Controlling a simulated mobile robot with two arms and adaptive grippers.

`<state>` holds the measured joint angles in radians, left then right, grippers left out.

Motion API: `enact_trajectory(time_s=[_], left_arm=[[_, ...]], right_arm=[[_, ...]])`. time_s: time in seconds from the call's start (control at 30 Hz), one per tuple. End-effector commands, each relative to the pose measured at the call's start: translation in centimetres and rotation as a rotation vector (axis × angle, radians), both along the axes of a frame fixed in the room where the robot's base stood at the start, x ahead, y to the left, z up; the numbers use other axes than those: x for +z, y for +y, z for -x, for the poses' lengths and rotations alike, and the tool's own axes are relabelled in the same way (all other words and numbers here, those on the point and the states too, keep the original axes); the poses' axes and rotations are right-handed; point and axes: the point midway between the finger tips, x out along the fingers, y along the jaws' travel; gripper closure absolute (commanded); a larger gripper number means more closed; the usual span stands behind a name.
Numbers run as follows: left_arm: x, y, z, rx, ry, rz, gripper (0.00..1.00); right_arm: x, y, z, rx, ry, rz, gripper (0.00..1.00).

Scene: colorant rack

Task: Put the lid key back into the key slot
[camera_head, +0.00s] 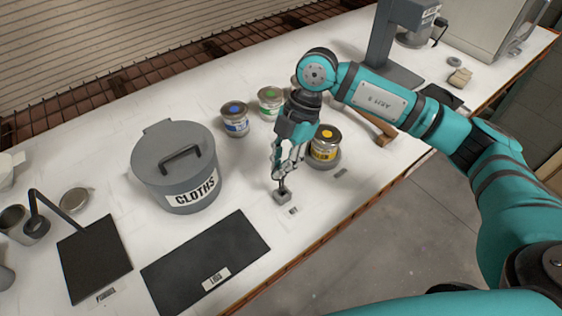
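My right gripper (281,175) points down over a small grey block (283,197), which looks like the key slot. Its fingertips come together on a thin dark piece, which looks like the lid key (282,186). The key stands roughly upright between the fingertips and the block's top. Its lower end meets the block in this view; I cannot tell how deep it sits. The upper part of the key is hidden by the fingers. My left gripper is not in view.
A grey lidded cloths bin (175,165) stands left of the gripper. A yellow-labelled can (325,143) is close on the right, with blue (235,120) and green (269,103) cans behind. A black lids mat (205,262) lies front left. The table's front edge is near the block.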

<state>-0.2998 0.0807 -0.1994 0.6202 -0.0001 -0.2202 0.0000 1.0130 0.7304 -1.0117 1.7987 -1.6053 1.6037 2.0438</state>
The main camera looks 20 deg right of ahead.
Motion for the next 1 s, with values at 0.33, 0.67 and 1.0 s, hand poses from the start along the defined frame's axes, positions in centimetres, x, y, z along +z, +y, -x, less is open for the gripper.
enact_trajectory(time_s=[0.33,0.67,1.0], left_arm=[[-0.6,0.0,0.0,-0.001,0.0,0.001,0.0],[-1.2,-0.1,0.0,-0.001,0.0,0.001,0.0],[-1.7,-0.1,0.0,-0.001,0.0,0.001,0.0]], right_arm=[[-1.0,0.0,0.0,0.0,0.0,0.0,1.0],[-1.8,0.0,0.0,0.0,0.001,0.0,1.0],[-2.7,0.0,0.0,0.0,0.001,0.0,1.0]])
